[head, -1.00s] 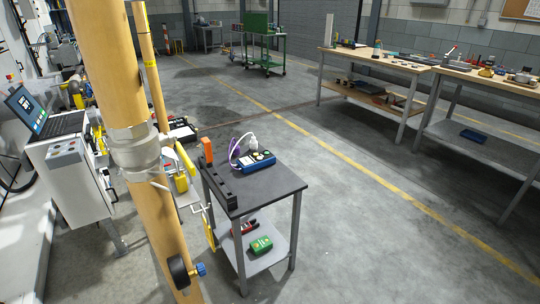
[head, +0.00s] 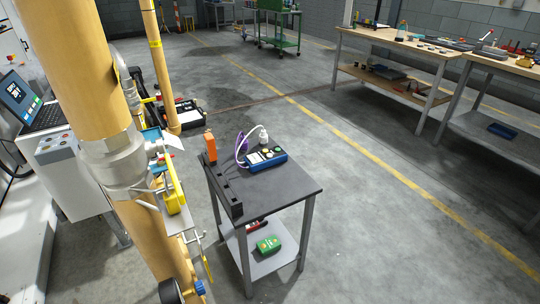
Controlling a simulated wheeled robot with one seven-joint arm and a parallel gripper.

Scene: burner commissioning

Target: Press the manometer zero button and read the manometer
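A blue hand-held device that looks like the manometer (head: 267,161) lies on the dark top of a small table (head: 276,196). It has a light display and round buttons on its face. The reading and button labels are too small to make out. A white tube (head: 245,143) loops at its far end beside a pale fitting and a purple item (head: 243,141). My gripper is not in view.
An orange tool (head: 210,147) stands in a black rack (head: 222,186) along the table's left edge. A green device (head: 268,244) lies on the lower shelf. Thick yellow pipes (head: 85,70) with a grey coupling stand close on the left. The floor right of the table is clear.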

